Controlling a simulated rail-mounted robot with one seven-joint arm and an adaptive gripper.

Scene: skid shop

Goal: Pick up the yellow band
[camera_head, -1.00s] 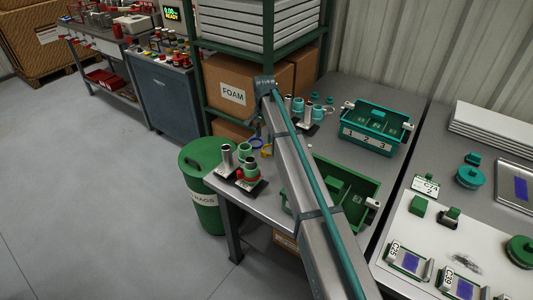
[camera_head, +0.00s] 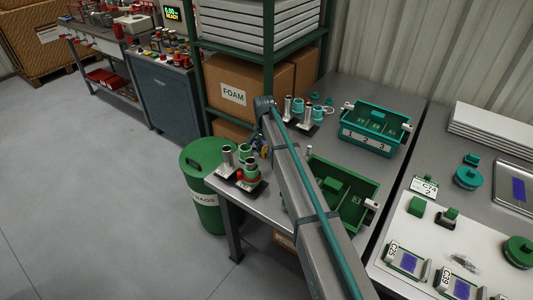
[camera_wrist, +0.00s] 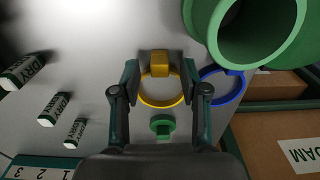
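The yellow band (camera_wrist: 161,103) is a thin ring with a square tab at its top edge in the wrist view. It lies on the grey table surface. My gripper (camera_wrist: 160,70) is open, with one finger on each side of the band. Whether the fingers touch the band cannot be told. In the head view my gripper (camera_head: 262,147) is small and low over the table behind the sockets, and the yellow band is hidden there.
A blue band (camera_wrist: 224,89) lies close to the right finger. A large green ring-shaped part (camera_wrist: 212,12) stands beside it. A small green piece (camera_wrist: 160,127) sits below the band. White-green DRY packs (camera_wrist: 53,109) lie to the left. A green bin (camera_head: 330,205) is nearby.

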